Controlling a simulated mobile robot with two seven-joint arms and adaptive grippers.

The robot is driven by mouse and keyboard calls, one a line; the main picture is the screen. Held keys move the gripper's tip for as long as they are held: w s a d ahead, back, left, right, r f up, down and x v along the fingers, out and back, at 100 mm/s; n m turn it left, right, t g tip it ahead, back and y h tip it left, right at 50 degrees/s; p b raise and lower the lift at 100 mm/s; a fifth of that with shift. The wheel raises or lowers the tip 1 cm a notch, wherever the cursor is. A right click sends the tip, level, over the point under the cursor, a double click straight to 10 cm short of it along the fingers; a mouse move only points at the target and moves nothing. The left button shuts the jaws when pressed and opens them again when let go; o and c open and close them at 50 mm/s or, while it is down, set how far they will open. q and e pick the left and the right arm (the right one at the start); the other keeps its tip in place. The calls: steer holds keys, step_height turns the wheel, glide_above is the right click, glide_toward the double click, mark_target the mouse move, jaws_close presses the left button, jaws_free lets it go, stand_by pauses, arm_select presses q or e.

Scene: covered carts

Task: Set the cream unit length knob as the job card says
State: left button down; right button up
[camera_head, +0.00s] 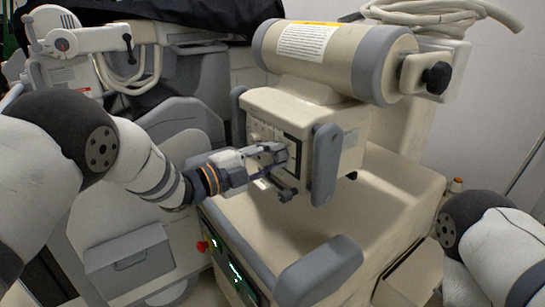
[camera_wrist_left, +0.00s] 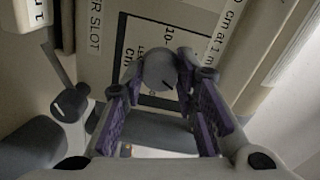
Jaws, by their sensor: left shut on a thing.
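The cream unit (camera_head: 262,103) hangs under a large cream cylinder, and its front panel faces left in the head view. My left gripper (camera_head: 274,156) reaches that panel from the left. In the left wrist view, my left gripper (camera_wrist_left: 165,85) has its purple-padded fingers on both sides of a round grey knob (camera_wrist_left: 158,68) with a dark pointer line. It is shut on this knob. A "10" and part of a label beginning "LE" show beside it. The knob is hidden behind the fingers in the head view. My right gripper is out of view.
Another dark knob (camera_wrist_left: 70,103) with a white mark sits to the left in the wrist view. A white printed label (camera_head: 306,42) on the cylinder is too small to read. Grey handles (camera_head: 325,165) flank the unit. A red button (camera_head: 202,246) is below my left arm.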

arm_select(q)
steer(key=c, duration=1.3)
jaws_free()
steer(key=shift+a, duration=0.1)
steer(key=v, duration=1.2)
steer(key=s+a+f+n+y, duration=0.25)
steer(key=f+n+y, duration=0.2)
steer(key=f, duration=0.35)
steer(key=s+a+f+n+y, duration=0.2)
steer(key=s+f+n+y, duration=0.1)
steer(key=f+n, duration=0.4)
steer(key=s+a+f+n+g+y, duration=0.35)
steer(key=s+f+n, duration=0.25)
steer(key=s+f, duration=0.6)
steer(key=s+a+f+n+g+y, duration=0.1)
steer(key=s+n+g, duration=0.2)
steer(key=s, duration=0.7)
steer(key=s+a+f+n+g+y, duration=0.1)
steer(key=s+a+n+g, duration=0.1)
steer(key=s, duration=0.8)
steer(key=s+a+f+n+g+y, duration=0.1)
steer(key=s+n+g, duration=0.3)
steer(key=s, duration=0.6)
steer(key=shift+s+a+f+g+y, duration=0.3)
steer(key=shift+a+g, duration=0.05)
